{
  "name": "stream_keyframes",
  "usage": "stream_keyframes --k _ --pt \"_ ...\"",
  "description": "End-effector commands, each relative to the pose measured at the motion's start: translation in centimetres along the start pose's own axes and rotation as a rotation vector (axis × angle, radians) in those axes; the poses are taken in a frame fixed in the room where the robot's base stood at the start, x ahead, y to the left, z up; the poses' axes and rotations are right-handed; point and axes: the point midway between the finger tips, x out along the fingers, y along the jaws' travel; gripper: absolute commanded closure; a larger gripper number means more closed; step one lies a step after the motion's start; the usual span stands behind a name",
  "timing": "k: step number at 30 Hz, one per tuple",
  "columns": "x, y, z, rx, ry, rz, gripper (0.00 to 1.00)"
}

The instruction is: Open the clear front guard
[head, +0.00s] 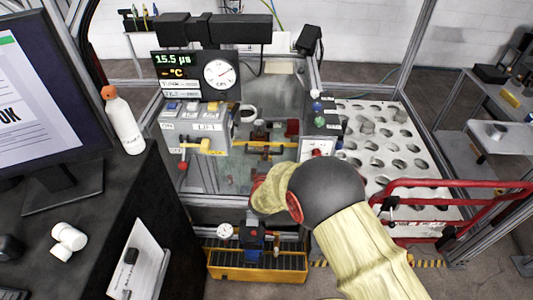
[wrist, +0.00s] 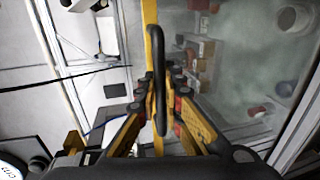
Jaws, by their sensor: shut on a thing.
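The clear front guard (wrist: 235,85) fills the right half of the wrist view as a hazy see-through panel, with a yellow edge bar beside it. A black loop handle (wrist: 158,50) stands at that bar. My gripper (wrist: 159,88) has its yellow-orange fingers on both sides of the handle and is shut on it. In the head view the guard (head: 215,177) shows faintly at the front of the machine. My arm hides the gripper and the handle there. I cannot tell the exact contact points on the handle.
A dark desk with a monitor (head: 40,90) and a white bottle (head: 123,122) stands at the left. A control box with switches (head: 200,125) is at the machine. A yellow crate (head: 257,272) sits below. A red rail (head: 440,184) and a perforated white table (head: 385,150) are at the right.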

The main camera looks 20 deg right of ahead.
Motion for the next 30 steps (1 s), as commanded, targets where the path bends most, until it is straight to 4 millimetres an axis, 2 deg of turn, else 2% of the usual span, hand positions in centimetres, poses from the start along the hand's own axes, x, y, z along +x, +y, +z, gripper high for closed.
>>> stream_keyframes --k 21,26,30 --pt "0.0 -0.4 0.0 -0.002 0.000 -0.003 1.00" --pt "0.3 -2.2 0.1 -0.003 -0.001 -0.007 1.00" --pt "1.0 -5.5 0.1 -0.004 -0.002 -0.009 1.00"
